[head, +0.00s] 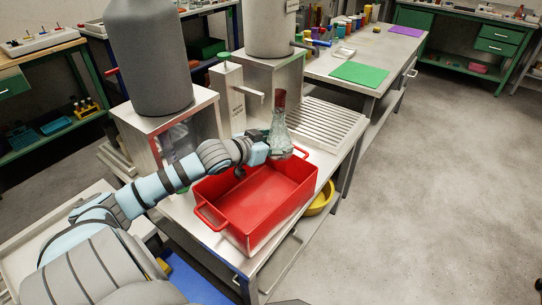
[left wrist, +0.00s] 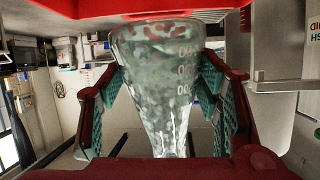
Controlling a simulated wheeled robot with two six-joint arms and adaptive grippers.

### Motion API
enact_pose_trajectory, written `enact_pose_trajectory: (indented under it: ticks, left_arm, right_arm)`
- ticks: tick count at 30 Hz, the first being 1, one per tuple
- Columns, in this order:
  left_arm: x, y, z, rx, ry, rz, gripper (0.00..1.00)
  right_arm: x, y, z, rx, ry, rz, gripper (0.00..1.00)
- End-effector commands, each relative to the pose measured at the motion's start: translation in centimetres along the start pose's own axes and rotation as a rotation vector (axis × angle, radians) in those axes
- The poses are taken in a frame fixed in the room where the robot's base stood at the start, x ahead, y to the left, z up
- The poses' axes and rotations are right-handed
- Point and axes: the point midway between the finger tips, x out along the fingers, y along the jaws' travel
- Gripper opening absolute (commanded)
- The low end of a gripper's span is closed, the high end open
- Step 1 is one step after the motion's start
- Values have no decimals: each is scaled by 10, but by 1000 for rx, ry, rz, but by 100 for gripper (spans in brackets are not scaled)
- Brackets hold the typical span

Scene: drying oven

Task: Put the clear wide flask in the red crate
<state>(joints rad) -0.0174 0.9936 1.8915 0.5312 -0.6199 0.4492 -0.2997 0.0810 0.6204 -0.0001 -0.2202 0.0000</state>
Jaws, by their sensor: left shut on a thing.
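The clear wide flask (head: 279,137) is held upright, its wide base down and a reddish-brown top (head: 280,98) up. My left gripper (head: 262,151) is shut on it from the left. The left wrist view shows the flask (left wrist: 160,75) between the two fingers (left wrist: 165,105), its wide base toward the picture's top. The red crate (head: 262,213) stands on the metal bench and looks empty. In the head view the flask's base overlaps the crate's far rim; its exact height above the rim is unclear.
A ribbed metal drainboard (head: 322,122) lies behind the crate. Large grey containers on metal stands (head: 150,60) rise behind my left arm. A yellow bowl (head: 320,200) sits under the bench's right edge. Open floor lies to the right.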

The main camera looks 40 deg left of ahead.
Motion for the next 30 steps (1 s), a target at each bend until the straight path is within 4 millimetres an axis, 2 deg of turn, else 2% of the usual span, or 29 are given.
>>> enact_pose_trajectory:
  ticks: [1,4,6,11,16,30]
  left_arm:
    - [10,2,24,-5,0,1,0]
    - [21,4,51,-3,0,1,0]
    - [26,5,63,-1,1,2,0]
    - [32,6,78,0,2,2,0]
    - [45,8,108,0,2,1,0]
    - [47,8,114,2,2,2,0]
  right_arm:
    - [14,-1,2,0,0,0,40]
    - [25,-2,3,0,-1,0,40]
    - [30,-2,4,0,-1,0,40]
    - [36,-3,4,0,-1,0,40]
    - [51,-4,6,-3,-1,1,40]
    - [53,2,4,-8,2,9,40]
